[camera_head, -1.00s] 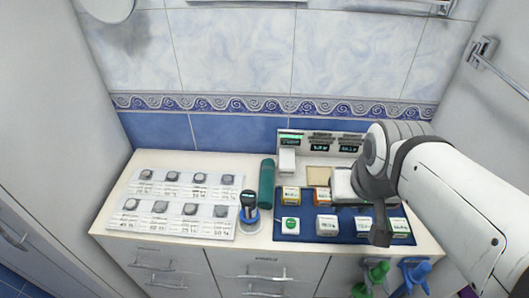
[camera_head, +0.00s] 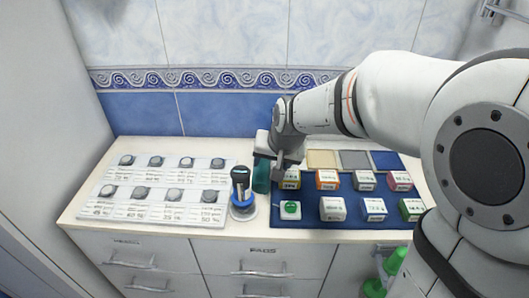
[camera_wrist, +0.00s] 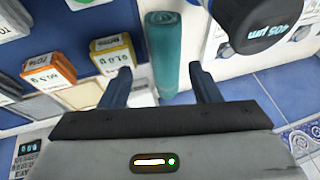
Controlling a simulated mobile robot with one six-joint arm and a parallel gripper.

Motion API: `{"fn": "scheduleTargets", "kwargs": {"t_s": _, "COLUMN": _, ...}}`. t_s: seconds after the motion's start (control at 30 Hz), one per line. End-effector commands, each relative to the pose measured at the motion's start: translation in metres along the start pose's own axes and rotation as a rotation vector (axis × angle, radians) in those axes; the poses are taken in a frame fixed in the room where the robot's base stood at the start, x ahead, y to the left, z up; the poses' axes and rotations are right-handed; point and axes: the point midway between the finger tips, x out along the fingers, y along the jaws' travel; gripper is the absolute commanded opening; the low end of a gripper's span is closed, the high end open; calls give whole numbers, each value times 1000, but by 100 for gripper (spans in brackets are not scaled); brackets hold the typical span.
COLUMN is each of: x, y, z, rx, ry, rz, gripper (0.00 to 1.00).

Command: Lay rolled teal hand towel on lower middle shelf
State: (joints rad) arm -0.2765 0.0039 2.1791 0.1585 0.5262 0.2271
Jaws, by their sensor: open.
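The rolled teal hand towel (camera_head: 261,177) lies on the white counter, just left of the blue mat, partly hidden by my gripper (camera_head: 276,170). In the wrist view the towel (camera_wrist: 164,55) is a long teal roll running away from me. My gripper (camera_wrist: 161,82) is open there, with one finger on each side of the towel's near end. Whether the fingers touch it I cannot tell. I see no lower middle shelf in these views.
A dark-handled device with a blue ring (camera_head: 241,192) stands close left of the towel. Small boxes (camera_head: 332,208) sit on the blue mat (camera_head: 300,237) to the right. Flat panels with grey knobs (camera_head: 172,195) cover the counter's left. Drawers (camera_head: 262,259) are below.

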Motion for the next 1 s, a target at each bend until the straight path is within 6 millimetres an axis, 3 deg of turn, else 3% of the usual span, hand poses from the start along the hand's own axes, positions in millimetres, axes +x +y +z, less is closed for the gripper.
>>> {"fn": "scheduleTargets", "kwargs": {"t_s": 0.03, "x": 13, "y": -3, "z": 0, "rx": 3, "ry": 1, "rz": -5, "gripper": 57}}
{"fn": "scheduleTargets", "kwargs": {"t_s": 0.63, "x": 84, "y": -8, "z": -6, "rx": 11, "ry": 2, "rz": -8, "gripper": 57}}
{"fn": "scheduleTargets", "kwargs": {"t_s": 1.0, "x": 93, "y": -8, "z": -7, "rx": 11, "ry": 5, "rz": -9, "gripper": 56}}
